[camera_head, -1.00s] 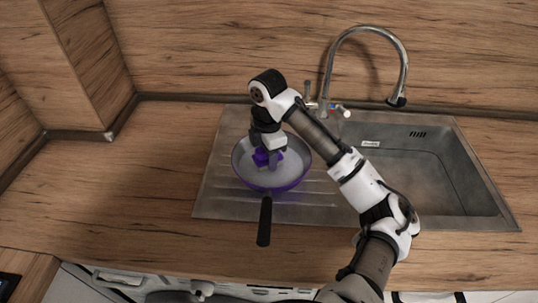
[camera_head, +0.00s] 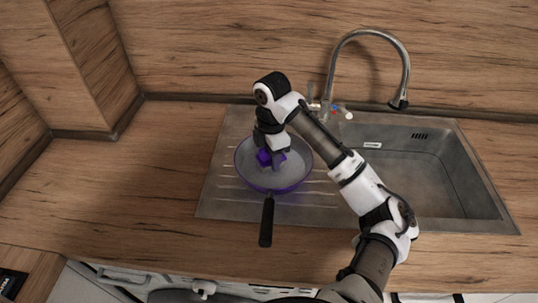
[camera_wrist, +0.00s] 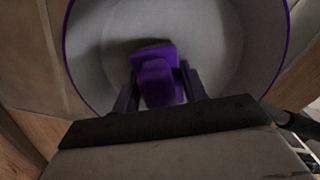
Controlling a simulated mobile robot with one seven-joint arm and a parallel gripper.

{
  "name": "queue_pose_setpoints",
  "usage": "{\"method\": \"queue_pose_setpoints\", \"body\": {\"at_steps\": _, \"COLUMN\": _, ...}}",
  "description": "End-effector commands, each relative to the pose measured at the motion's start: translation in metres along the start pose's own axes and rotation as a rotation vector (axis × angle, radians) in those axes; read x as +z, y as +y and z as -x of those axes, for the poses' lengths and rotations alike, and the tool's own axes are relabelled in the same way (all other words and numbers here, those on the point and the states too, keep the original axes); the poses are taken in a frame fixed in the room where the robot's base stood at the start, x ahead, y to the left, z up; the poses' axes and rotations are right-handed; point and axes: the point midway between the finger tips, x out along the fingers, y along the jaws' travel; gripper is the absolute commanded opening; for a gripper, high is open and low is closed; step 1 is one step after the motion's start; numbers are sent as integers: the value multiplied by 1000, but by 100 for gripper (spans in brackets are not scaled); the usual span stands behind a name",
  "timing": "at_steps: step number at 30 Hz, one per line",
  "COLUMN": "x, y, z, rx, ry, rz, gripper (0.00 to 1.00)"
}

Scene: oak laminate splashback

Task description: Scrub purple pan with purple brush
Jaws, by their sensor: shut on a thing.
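The purple pan (camera_head: 292,183) sits on the ribbed drainboard left of the sink bowl, its black handle toward the front edge. Its grey inside and purple rim also show in the wrist view (camera_wrist: 232,50). The purple brush (camera_head: 264,157) is inside the pan, low against its floor; I cannot tell for sure whether it touches. My gripper (camera_head: 271,150) points down over the pan. In the wrist view my gripper (camera_wrist: 160,88) is shut on the purple brush (camera_wrist: 158,80), a finger on each side. The brush's underside is hidden.
The metal sink (camera_head: 420,170) has its empty bowl to the right of the pan. A curved tap (camera_head: 368,32) rises behind it. The wooden worktop (camera_head: 110,185) is clear on the left. A wooden splashback (camera_head: 230,50) closes off the back.

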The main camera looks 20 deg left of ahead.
Motion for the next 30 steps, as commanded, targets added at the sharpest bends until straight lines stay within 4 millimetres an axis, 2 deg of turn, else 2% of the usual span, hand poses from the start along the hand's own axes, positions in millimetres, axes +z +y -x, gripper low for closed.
{"method": "queue_pose_setpoints", "body": {"at_steps": 5, "x": 2, "y": 0, "z": 1, "rx": 1, "ry": 0, "rz": 0, "gripper": 25}}
{"method": "queue_pose_setpoints", "body": {"at_steps": 15, "x": -10, "y": 0, "z": 0, "rx": 1, "ry": -1, "rz": -1, "gripper": 25}}
{"method": "queue_pose_setpoints", "body": {"at_steps": 30, "x": 2, "y": 0, "z": -3, "rx": -1, "ry": 0, "rz": -1, "gripper": 25}}
